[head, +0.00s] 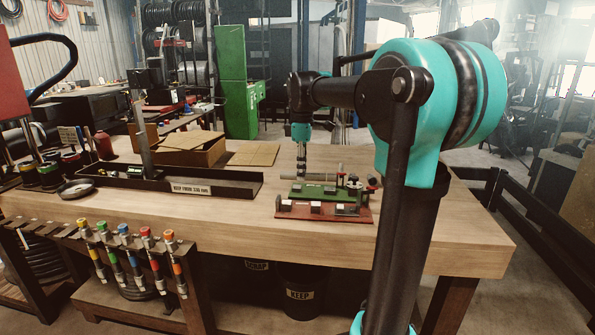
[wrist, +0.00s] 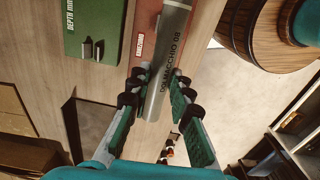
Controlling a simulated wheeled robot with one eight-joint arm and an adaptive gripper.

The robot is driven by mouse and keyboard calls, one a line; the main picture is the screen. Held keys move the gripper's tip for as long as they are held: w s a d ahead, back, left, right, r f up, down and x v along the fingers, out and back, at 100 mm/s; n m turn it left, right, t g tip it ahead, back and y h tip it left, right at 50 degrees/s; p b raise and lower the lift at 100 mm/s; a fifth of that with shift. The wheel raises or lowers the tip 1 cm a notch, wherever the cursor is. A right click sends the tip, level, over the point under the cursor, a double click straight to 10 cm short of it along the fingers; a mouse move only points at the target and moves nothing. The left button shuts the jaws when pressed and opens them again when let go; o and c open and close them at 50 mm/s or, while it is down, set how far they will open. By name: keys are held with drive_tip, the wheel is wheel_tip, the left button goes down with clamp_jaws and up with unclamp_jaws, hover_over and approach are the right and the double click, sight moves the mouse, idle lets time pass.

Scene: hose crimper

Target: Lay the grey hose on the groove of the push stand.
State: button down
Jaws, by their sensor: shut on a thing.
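The grey hose (wrist: 173,45) carries dark lettering and runs lengthwise between the fingers of my gripper (wrist: 155,85) in the wrist view. My gripper is shut on it, with part of the hose beyond the fingertips. In the head view my gripper (head: 301,160) points down over the back of a green board, and a grey length (head: 328,177) shows beside it. A red board (wrist: 143,35) with a small label lies under or beside the hose; whether they touch is unclear. I cannot tell which board is the push stand, and no groove shows clearly.
The green board (head: 315,193) and red board (head: 330,211) carry small upright blocks near the bench's front edge. A long black tray (head: 225,181) and cardboard boxes (head: 185,148) stand left. Coloured-collared tools (head: 125,235) hang at the front. The bench right of the boards looks clear.

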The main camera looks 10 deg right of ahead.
drive_tip(key=shift+f, duration=3.85)
drive_tip(key=shift+f, duration=0.5)
drive_tip(key=c, duration=1.3)
unclamp_jaws()
drive_tip(key=shift+r, duration=4)
